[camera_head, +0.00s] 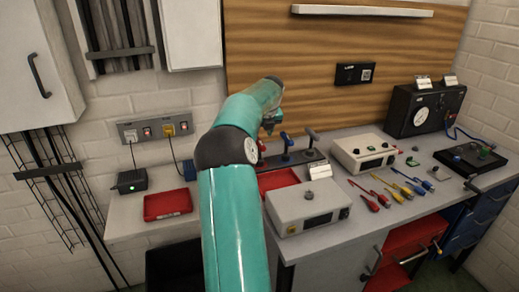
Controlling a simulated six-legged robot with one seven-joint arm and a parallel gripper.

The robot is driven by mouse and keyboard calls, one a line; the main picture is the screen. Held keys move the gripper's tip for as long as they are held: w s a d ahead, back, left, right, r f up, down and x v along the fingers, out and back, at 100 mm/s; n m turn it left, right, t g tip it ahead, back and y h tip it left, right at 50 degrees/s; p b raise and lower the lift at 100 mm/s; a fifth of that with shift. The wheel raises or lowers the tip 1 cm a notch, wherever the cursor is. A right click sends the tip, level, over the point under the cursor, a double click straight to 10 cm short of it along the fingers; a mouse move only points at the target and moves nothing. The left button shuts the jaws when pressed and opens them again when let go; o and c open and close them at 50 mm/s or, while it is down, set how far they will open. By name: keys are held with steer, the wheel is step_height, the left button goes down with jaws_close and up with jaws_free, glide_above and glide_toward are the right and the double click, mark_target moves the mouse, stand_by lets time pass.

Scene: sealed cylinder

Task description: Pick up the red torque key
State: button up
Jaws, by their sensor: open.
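A dark rack (298,161) on the bench holds upright T-handled keys. A blue-handled key (286,140) and a dark-handled key (312,136) show clearly. A small red part (262,147) shows at the rack's left end, right beside my arm. It may be the red torque key's handle, but my arm hides most of that spot. My gripper (269,127) is open, just above and slightly left of the blue-handled key and above the red part. It is small and partly hidden by my wrist. I see nothing held in it.
A grey instrument box (300,209) stands in front of the rack, with a cream box (362,153) to its right. Red and yellow screwdrivers (372,195) lie further right. A red tray (168,204) is at the left. Wooden panelling (310,60) rises behind the bench.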

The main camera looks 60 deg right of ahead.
steer(key=x, duration=0.9)
steer(key=shift+w, duration=0.1)
jaws_close()
